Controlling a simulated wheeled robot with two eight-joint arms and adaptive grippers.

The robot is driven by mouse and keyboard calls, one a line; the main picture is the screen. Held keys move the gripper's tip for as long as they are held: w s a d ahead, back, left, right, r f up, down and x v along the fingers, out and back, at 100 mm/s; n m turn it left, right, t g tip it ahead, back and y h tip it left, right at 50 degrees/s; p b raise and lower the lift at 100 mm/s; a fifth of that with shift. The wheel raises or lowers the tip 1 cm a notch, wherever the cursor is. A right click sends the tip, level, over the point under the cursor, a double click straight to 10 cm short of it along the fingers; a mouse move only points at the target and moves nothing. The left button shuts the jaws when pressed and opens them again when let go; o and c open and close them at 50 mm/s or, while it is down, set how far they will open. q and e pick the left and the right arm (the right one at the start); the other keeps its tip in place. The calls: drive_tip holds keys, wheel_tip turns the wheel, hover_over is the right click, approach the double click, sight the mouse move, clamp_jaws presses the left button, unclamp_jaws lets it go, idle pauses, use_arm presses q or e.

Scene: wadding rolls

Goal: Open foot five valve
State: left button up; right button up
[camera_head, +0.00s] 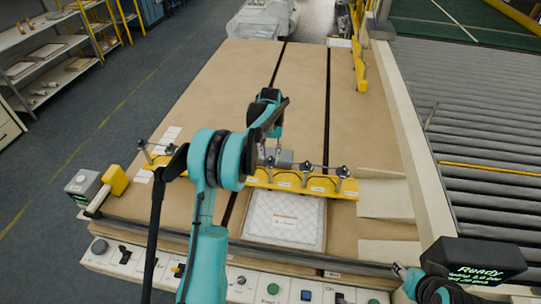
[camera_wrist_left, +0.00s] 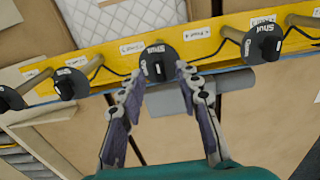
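In the left wrist view one black knob (camera_wrist_left: 157,63) is in the middle, marked with what looks like SHUT. My left gripper (camera_wrist_left: 161,78) is open, its two fingertips on either side of the near part of that knob; I cannot tell whether they touch it. In the head view the left gripper (camera_head: 272,150) is over the bar, partly hidden by my arm. A teal arm end, likely my right gripper (camera_head: 402,270), shows at the bottom right.
A white quilted pad (camera_head: 285,220) lies in front of the bar. A black display (camera_head: 475,260) reads Ready. A button panel (camera_head: 250,282) runs along the front edge, and rollers (camera_head: 480,130) lie to the right.

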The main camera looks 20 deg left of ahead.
use_arm(q)
drive_tip(key=shift+f, duration=0.65)
clamp_jaws()
